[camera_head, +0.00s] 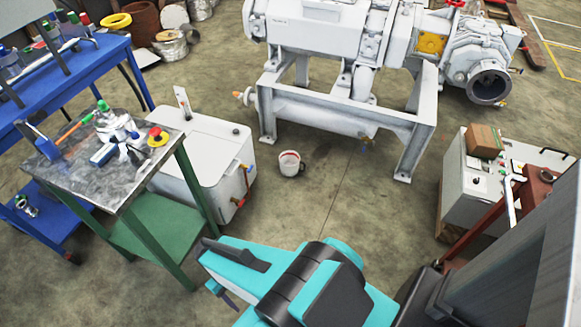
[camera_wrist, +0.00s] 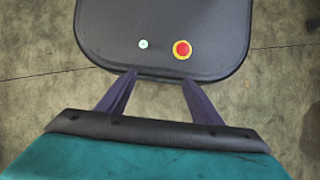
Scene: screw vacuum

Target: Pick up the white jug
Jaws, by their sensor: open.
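The white jug (camera_head: 290,163) stands upright on the concrete floor, in the middle of the head view, in front of the big machine's frame. It looks like a mug with a side handle and a reddish-brown inside. It does not show in the wrist view. My gripper (camera_wrist: 158,78) is open and empty in the wrist view, its two dark fingers apart and pointing down over a black panel and floor. In the head view, my teal arm is at the bottom centre, nearer the camera than the jug and apart from it.
A large white machine (camera_head: 345,105) stands behind the jug. A white box unit (camera_head: 200,150) is to its left, beside a metal-topped table (camera_head: 75,165) with tools. A grey cabinet (camera_head: 470,190) stands at right. Floor (camera_head: 345,200) around the jug is clear.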

